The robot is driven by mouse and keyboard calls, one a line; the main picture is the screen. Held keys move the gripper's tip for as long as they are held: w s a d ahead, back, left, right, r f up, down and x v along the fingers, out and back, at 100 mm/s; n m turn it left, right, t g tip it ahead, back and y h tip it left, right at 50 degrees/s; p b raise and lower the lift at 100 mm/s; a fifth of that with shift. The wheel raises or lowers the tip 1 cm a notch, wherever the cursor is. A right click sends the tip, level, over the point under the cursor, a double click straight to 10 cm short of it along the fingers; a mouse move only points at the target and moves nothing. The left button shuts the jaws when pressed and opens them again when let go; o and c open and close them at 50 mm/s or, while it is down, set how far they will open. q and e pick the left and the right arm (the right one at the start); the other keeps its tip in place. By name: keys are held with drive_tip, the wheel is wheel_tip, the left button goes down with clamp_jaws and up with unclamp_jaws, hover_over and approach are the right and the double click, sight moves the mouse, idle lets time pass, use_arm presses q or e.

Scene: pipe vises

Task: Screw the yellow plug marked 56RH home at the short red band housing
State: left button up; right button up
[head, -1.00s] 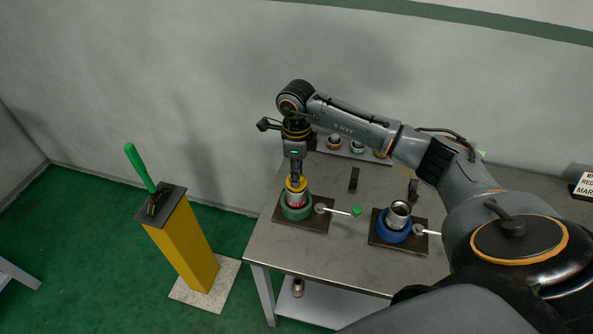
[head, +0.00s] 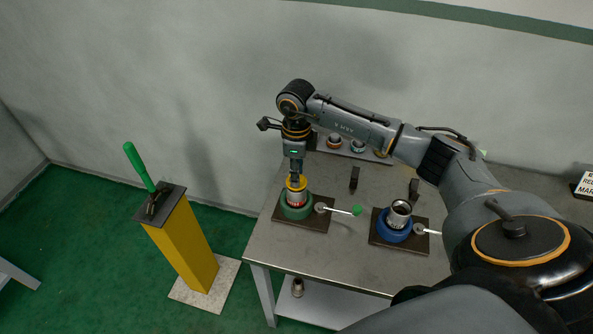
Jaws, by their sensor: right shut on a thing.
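The yellow plug (head: 297,182) sits upright at the top of the silver housing with a red band (head: 297,199). The housing stands in the green round vise (head: 296,211) at the table's left end. My right gripper (head: 297,174) points straight down from above and is shut on the plug. The marking on the plug is too small to read. I cannot tell how deep the plug sits in the housing. My left gripper is not in view.
A blue vise (head: 391,232) holds another silver housing (head: 399,212) to the right. A green-knobbed lever (head: 357,210) sticks out between them. A rack (head: 352,152) with several plugs stands behind. A yellow pedestal (head: 184,245) with a green handle (head: 139,165) stands left of the table.

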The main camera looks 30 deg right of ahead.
drive_tip(key=shift+f, duration=0.3)
drive_tip(key=o, duration=1.2)
